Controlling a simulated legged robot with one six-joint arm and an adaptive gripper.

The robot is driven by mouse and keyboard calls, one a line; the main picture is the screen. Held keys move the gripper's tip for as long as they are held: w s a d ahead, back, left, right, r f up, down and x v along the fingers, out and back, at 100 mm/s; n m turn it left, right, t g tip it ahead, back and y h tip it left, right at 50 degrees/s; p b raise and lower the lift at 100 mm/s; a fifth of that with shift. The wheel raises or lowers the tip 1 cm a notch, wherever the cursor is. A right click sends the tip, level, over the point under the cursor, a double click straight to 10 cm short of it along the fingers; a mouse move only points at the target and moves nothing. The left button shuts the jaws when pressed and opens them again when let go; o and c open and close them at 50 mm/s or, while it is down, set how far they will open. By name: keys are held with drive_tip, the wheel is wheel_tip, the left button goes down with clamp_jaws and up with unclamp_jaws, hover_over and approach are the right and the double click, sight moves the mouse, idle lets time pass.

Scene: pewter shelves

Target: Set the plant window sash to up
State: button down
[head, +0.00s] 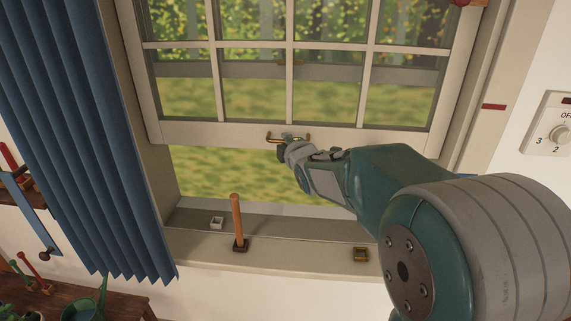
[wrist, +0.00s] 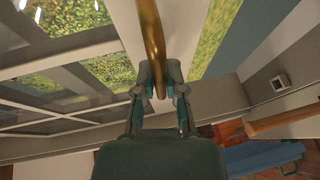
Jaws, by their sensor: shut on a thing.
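The window sash (head: 222,133) is a cream frame with several panes. It is raised partway, with an open gap between its bottom rail and the sill (head: 290,250). A brass handle (head: 273,137) sits on the bottom rail. My gripper (head: 288,146) is at the handle, and its fingers partly hide the handle's middle. In the wrist view, my gripper (wrist: 160,92) is shut on the brass handle (wrist: 151,35), which runs between the two fingers. The sash panes (wrist: 65,85) show at the left of that view.
A wooden stick (head: 237,217) stands upright on the sill, between a small white fitting (head: 217,223) and a brass fitting (head: 361,254). A blue curtain (head: 75,130) hangs at the left. A dial (head: 559,133) is on the right wall, near a red mark (head: 493,107).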

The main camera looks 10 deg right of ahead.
drive_tip(key=shift+r, duration=0.85)
drive_tip(key=c, duration=0.7)
unclamp_jaws()
drive_tip(key=shift+f, duration=0.1)
drive_tip(key=s+d+r, duration=0.1)
drive_tip(key=s+r, duration=0.1)
drive_tip(key=s, duration=0.9)
drive_tip(key=shift+s, duration=0.3)
